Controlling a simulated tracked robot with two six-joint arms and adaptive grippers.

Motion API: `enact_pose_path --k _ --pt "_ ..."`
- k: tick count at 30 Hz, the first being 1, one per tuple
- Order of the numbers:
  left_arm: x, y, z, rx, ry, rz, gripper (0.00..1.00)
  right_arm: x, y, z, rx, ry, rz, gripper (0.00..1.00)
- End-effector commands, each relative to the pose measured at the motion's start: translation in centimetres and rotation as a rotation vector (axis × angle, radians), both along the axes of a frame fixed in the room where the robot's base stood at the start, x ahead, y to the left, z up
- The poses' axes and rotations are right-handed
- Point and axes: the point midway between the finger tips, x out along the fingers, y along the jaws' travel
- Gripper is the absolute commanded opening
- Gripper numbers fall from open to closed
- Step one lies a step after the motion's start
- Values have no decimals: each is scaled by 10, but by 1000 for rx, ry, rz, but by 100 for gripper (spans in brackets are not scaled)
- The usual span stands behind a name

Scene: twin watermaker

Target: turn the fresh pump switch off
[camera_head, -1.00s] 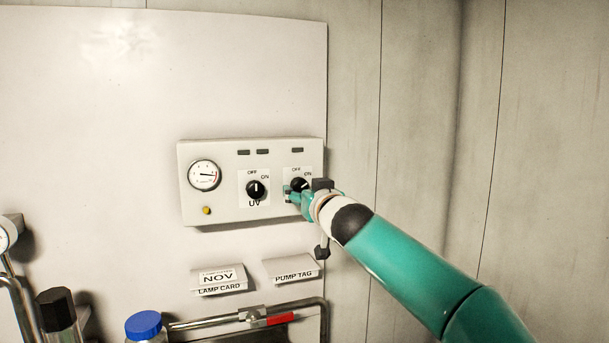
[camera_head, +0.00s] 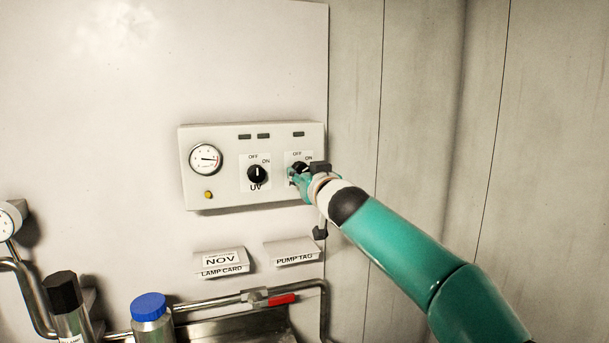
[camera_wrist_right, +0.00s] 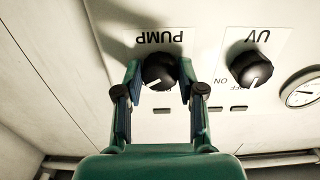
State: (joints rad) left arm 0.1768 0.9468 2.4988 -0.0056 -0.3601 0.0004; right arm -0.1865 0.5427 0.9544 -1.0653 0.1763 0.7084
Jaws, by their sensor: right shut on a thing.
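The pump switch is a black rotary knob (camera_wrist_right: 158,71) on the white control box (camera_head: 228,192), under OFF and ON marks. In the right wrist view it sits between the fingers of my right gripper (camera_wrist_right: 157,78), beside the word PUMP, seen upside down. My right gripper (camera_head: 301,177) is shut on this knob. In the head view the fingers and wrist hide most of the knob, so its exact setting is hard to read. My left gripper is not in view.
The UV knob (camera_head: 257,174) is left of the pump knob, with a gauge (camera_head: 205,159) farther left. Below are the lamp card (camera_head: 221,262) and pump tag (camera_head: 292,252). A pipe with a red-handled valve (camera_head: 281,299) and a blue-capped bottle (camera_head: 149,307) stand lower.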

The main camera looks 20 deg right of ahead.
Motion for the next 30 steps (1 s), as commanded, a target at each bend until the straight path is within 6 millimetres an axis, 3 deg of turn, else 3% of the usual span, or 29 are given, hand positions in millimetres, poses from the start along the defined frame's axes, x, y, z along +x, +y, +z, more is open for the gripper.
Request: enact_pose_path --k 14,30 --pt "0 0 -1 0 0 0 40 0 0 0 -181 -6 -1 4" --pt "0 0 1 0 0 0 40 0 0 1 -677 -22 1 4"
